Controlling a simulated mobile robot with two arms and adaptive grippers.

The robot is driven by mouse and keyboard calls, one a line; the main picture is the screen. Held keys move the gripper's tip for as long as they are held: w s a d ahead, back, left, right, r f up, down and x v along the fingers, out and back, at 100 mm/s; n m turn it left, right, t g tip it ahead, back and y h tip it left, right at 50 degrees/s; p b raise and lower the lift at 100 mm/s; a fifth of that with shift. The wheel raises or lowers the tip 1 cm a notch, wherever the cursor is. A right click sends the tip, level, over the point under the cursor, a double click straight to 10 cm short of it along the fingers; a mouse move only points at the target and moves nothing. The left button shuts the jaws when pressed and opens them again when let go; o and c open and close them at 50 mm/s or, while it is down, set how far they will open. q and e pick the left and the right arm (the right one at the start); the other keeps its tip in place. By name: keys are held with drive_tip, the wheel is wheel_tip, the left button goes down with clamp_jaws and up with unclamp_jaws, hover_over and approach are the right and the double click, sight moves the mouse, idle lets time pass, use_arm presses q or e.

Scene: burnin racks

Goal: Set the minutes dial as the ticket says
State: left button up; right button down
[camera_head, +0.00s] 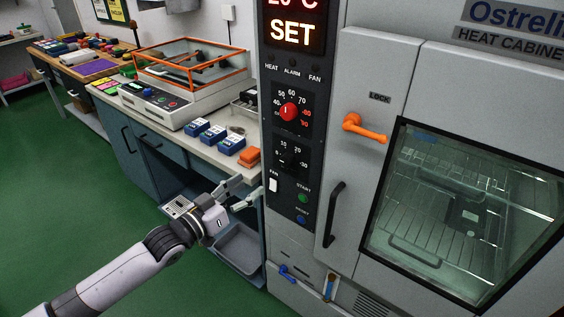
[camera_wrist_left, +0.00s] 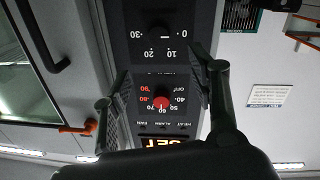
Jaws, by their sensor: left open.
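The minutes dial is a small black knob (camera_head: 288,158) on the black control panel, below the red temperature dial (camera_head: 289,111). Its scale shows 10, 20 and 30; I cannot tell its pointer setting. The upside-down left wrist view shows the minutes knob (camera_wrist_left: 160,32) and the red dial (camera_wrist_left: 162,102). My left gripper (camera_head: 246,192) is open and empty, left of the panel's lower part, apart from the knob. In the left wrist view its fingers (camera_wrist_left: 163,75) stand wide apart. A white sheet (camera_wrist_left: 266,95) has unreadable text. My right gripper is not in view.
The lit display (camera_head: 290,32) reads SET. Below the minutes dial are a white fan switch (camera_head: 273,185) and the green start button (camera_head: 303,198). The cabinet has an orange lock handle (camera_head: 366,128) and a black door handle (camera_head: 333,213). The bench (camera_head: 197,147) stands left, with blue boxes.

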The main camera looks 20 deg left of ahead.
sight(285, 162)
use_arm(q)
drive_tip(key=x, duration=1.3)
drive_tip(key=shift+w+d, duration=0.2)
drive_tip(key=shift+w, duration=0.15)
drive_tip(key=shift+c, duration=0.3)
drive_tip(key=c, duration=1.1)
drive_tip(key=shift+m+p, duration=0.4)
drive_tip(key=m+p, duration=0.1)
drive_tip(key=m, duration=0.3)
drive_tip(key=shift+s+r+m, duration=0.1)
drive_tip(key=shift+m, duration=0.2)
drive_tip(key=m+y+p, duration=0.1)
drive_tip(key=m, duration=0.5)
drive_tip(key=shift+d+p, duration=0.15)
drive_tip(key=shift+p, duration=0.2)
drive_tip(key=m, duration=0.5)
drive_tip(key=shift+d+y, duration=0.1)
drive_tip(key=shift+y, duration=0.2)
drive_tip(key=m, duration=0.6)
drive_tip(key=shift+s+f, duration=0.1)
drive_tip(key=shift+f, duration=0.15)
